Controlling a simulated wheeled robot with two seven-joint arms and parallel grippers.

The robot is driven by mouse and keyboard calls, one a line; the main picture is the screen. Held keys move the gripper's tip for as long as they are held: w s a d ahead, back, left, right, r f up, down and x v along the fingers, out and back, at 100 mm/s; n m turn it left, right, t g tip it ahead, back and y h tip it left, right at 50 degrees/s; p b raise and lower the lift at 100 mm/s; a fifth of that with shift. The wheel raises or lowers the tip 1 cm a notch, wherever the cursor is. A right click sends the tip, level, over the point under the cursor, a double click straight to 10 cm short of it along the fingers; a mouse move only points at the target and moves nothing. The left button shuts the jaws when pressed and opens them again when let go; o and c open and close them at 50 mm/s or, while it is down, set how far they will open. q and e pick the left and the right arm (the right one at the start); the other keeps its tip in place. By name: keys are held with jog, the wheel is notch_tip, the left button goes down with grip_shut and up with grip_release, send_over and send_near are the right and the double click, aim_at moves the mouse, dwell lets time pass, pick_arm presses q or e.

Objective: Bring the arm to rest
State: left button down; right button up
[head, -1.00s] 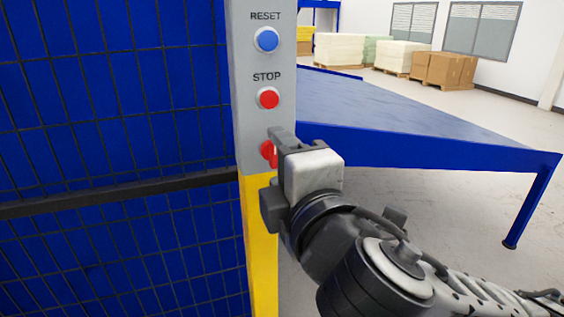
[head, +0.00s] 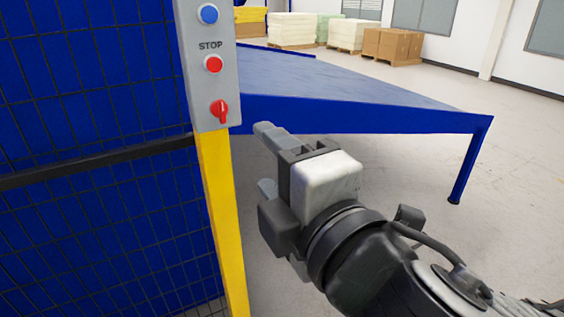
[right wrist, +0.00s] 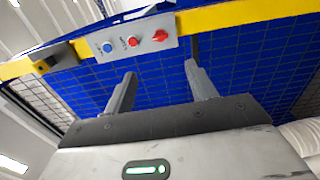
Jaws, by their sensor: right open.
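My right gripper (head: 265,160) is in the middle of the head view, open and empty. Its two fingers stand apart in the right wrist view (right wrist: 160,90), with the blue mesh panel behind them. It is below and to the right of the grey control panel (head: 195,88) and apart from it. On the panel, the red rotary switch (head: 219,111) is lowest, with the red stop button (head: 213,65) and the blue button (head: 208,14) above. The switch also shows in the right wrist view (right wrist: 160,35). My left gripper is not in view.
A yellow post (head: 222,210) carries the panel, with a blue mesh fence (head: 90,90) to its left. A long blue table (head: 350,85) stands behind my right gripper. Boxes on pallets (head: 392,45) are far back. Bare floor (head: 500,220) lies at the right.

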jog(key=w+d+f+m+g+h, duration=0.15)
jog(key=f+m, duration=0.25)
jog(key=f, duration=0.4)
jog(key=w+d+f+m, duration=0.2)
jog(key=f+m, duration=0.3)
jog(key=f, duration=0.3)
jog(key=w+d+f+m+g+h, duration=0.1)
jog(key=w+d+f+m, duration=0.1)
jog(key=f+m, duration=0.35)
jog(key=s+d+f+m+g+h, duration=0.1)
jog(key=s+d+f+m+h, duration=0.1)
jog(key=s+d+f, duration=0.4)
jog(key=s+d+f+m+g+h, duration=0.2)
jog(key=s+d+f+m, duration=0.3)
jog(key=f, duration=1.2)
jog(key=shift+s+d+f, duration=0.3)
jog(key=shift+s+d, duration=0.65)
jog(key=shift+s, duration=0.25)
